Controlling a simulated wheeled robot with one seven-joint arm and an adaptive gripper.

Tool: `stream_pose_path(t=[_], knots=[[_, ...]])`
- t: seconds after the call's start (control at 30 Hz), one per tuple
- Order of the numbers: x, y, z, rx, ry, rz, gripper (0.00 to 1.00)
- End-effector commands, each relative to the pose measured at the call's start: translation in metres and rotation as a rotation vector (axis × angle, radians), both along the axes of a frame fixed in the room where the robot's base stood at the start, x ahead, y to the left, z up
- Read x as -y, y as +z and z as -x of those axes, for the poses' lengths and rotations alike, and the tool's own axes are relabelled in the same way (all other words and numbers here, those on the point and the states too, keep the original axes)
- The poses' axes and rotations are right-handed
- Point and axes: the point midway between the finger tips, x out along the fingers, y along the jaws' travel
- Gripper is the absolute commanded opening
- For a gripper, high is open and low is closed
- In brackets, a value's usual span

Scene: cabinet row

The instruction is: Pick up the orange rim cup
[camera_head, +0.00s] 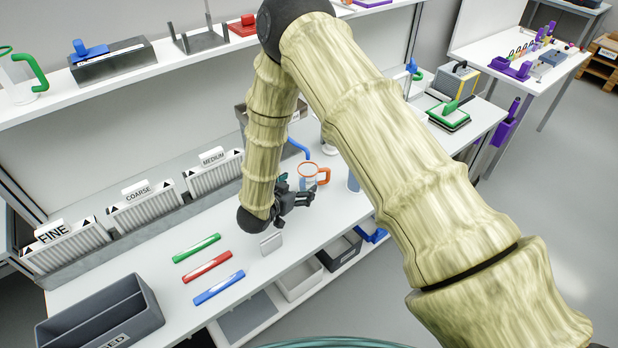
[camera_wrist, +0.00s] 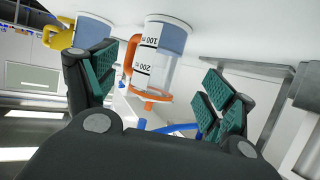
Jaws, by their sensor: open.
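The orange rim cup (camera_head: 308,171) stands on the white worktop, a clear cup with an orange rim and an orange handle on its right. In the wrist view, which appears upside down, the cup (camera_wrist: 158,62) shows "100" and "200" marks, with its handle at the left. My gripper (camera_head: 297,196) is in front of the cup, low over the worktop. In the wrist view my gripper (camera_wrist: 158,96) has its green-padded fingers spread wide, with the cup beyond and between them in the picture. I see no finger closed on it. The gripper partly hides the cup's lower part in the head view.
A yellow-handled cup (camera_wrist: 88,32) stands beside the orange rim cup. Green (camera_head: 196,248), red (camera_head: 207,267) and blue (camera_head: 219,288) bars lie on the worktop near the front. Labelled bins (camera_head: 144,213) line the back. A shelf (camera_head: 160,62) runs above. My arm hides part of the right side.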

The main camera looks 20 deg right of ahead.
Motion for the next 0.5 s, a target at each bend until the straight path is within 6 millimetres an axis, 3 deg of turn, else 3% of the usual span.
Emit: stream_pose_path(t=[0.5], knots=[[0.035,-0.014,-0.031,0.002,-0.005,0.001,0.83]])
